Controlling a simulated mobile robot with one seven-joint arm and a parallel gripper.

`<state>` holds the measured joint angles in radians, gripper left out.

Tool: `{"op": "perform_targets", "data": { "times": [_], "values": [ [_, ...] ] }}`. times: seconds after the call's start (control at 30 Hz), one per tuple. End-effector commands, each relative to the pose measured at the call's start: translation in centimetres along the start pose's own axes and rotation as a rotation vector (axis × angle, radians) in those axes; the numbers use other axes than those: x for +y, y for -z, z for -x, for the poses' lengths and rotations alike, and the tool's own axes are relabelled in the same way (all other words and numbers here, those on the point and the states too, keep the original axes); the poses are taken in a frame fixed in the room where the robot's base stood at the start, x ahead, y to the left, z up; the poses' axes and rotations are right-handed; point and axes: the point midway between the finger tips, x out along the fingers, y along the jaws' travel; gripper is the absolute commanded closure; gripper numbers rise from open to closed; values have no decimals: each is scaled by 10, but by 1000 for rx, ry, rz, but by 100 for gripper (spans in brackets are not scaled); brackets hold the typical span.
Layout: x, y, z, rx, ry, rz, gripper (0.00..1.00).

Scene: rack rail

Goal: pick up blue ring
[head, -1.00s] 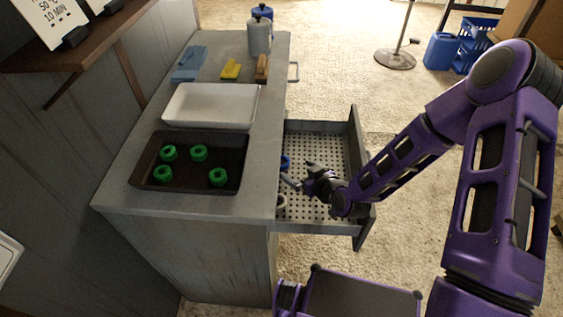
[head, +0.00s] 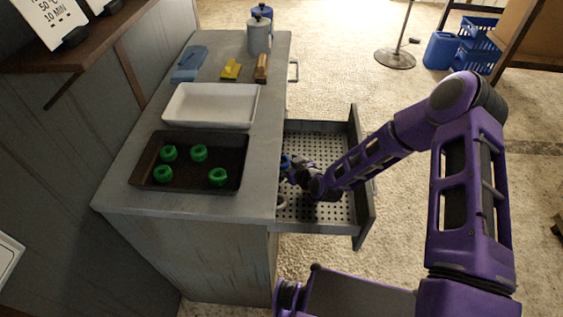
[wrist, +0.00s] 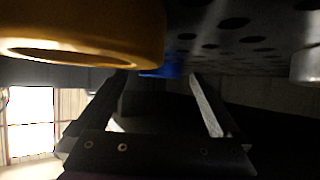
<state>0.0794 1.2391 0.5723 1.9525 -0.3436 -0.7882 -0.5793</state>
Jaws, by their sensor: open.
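The blue ring (head: 285,161) is in the open drawer, near its left side by the cabinet, and is partly hidden by my gripper. In the wrist view only a small blue patch of it (wrist: 160,73) shows, beyond and between the fingertips. My gripper (head: 288,174) is low in the drawer, close beside the blue ring. In the wrist view its two fingers (wrist: 155,90) are apart with nothing clearly between them. I cannot tell whether a finger touches the ring.
A yellow ring (wrist: 85,35) is very near the camera in the wrist view, and a pale ring (wrist: 306,65) is at its right edge. The drawer (head: 330,212) has a perforated floor and raised walls. A dark tray (head: 190,183) with several green rings stands on the counter.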

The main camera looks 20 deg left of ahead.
Motion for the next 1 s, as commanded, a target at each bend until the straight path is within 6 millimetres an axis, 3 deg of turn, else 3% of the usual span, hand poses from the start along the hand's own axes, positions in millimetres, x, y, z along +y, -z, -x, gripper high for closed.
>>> {"op": "perform_targets", "data": {
  "times": [0.07, 0.53, 0.83, 1.0],
  "values": [
    [0, 0, 0, 0, 0, 0, 5],
    [0, 0, 0, 0, 0, 0, 89],
    [0, 1, 3, 0, 0, 0, 89],
    [0, 5, 16, 0, 0, 1, 89]
  ]
}}
